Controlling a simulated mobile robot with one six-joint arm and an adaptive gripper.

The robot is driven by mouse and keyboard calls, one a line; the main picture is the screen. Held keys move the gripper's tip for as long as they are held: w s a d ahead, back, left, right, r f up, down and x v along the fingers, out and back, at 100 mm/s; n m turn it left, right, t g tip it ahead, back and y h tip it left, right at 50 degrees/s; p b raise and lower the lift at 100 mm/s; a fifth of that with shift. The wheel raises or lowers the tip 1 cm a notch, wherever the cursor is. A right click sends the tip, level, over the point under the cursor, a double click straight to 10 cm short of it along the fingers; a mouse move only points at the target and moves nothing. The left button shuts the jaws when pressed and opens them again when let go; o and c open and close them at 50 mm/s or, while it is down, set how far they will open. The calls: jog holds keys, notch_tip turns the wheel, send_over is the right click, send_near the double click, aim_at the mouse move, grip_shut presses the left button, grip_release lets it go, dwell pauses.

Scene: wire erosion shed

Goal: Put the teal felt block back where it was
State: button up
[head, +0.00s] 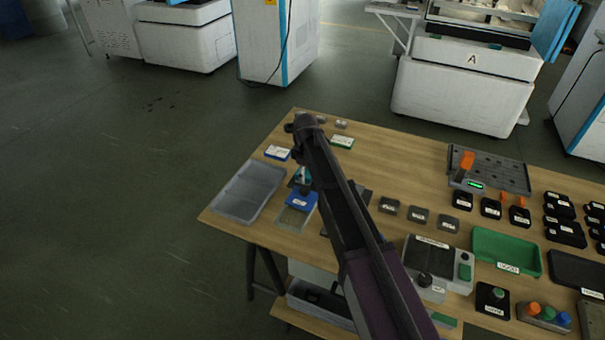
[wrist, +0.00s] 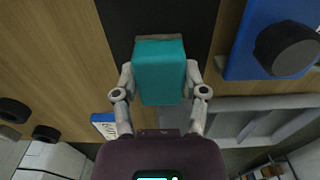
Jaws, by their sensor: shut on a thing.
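My gripper (wrist: 160,85) is shut on the teal felt block (wrist: 160,65), with one finger on each side of it. In the wrist view the block covers part of a dark flat surface (wrist: 158,15) on the wooden table. In the head view my gripper (head: 304,180) points down near the table's left end, and a bit of the teal block (head: 304,173) shows beside my arm, which hides much of the area. I cannot tell whether the block touches the surface under it.
A grey tray (head: 232,206) lies left of my gripper. A blue labelled piece (head: 301,199) is close in front; a blue thing with a dark knob (wrist: 285,45) shows in the wrist view. Small blue-white (head: 277,153) and green-white boxes (head: 342,142) lie behind. Bare wood (head: 395,160) is to the right.

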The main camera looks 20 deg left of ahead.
jog(key=o, duration=1)
jog(key=shift+f, duration=0.1)
notch_tip(320, 180, up, 12)
jog(key=p, duration=1.2)
jog(key=shift+r, duration=0.2)
dwell(0.4)
jog(key=s+d+m, duration=0.3)
jog(key=d+m, duration=0.1)
jog(key=d, duration=0.8)
jog(key=s+d+m, duration=0.2)
jog(key=d+m, duration=0.2)
jog(key=d, duration=0.8)
jog(key=s+d+m, duration=0.4)
jog(key=s+d, duration=0.2)
jog(key=d, duration=0.3)
jog(key=s+d+m, duration=0.5)
jog(key=s+d, duration=0.1)
jog(key=d, duration=0.3)
jog(key=shift+d, duration=0.2)
